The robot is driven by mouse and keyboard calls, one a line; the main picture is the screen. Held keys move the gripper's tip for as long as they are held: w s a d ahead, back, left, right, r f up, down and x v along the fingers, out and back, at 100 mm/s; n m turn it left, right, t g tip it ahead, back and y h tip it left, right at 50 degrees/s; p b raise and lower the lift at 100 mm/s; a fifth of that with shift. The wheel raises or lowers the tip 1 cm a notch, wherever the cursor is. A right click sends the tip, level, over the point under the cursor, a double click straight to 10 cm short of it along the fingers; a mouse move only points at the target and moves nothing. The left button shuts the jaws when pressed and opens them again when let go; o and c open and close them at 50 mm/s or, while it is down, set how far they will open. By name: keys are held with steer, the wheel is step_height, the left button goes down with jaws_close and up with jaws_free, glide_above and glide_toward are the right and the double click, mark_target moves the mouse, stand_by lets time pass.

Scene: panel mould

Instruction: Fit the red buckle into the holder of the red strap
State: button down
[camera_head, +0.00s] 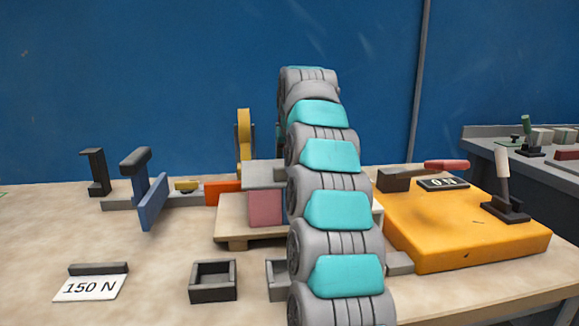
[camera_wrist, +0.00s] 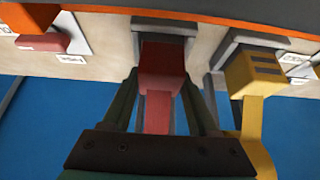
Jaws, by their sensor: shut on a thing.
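In the wrist view my gripper (camera_wrist: 163,80) is shut on the red buckle (camera_wrist: 163,66), with a dark finger on each side of it. The red strap (camera_wrist: 158,114) runs from the buckle back between the fingers. A grey holder (camera_wrist: 165,25) is straight ahead of the buckle. The buckle's far end is at the holder's mouth and lines up with it; I cannot tell whether it is inside or just in front. In the head view my arm hides the gripper, the red buckle and the holder.
To the right in the wrist view, a yellow buckle (camera_wrist: 254,72) sits at another grey holder (camera_wrist: 262,40). An orange bar (camera_wrist: 110,8) spans behind the holders. In the head view a blue plate (camera_head: 153,202), a black open box (camera_head: 213,281) and a yellow block (camera_head: 470,225) stand on the bench.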

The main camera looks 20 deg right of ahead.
stand_by(0.3)
steer(key=shift+f, duration=0.2)
steer(key=shift+c, duration=0.9)
jaws_free()
steer(key=shift+r, duration=0.15)
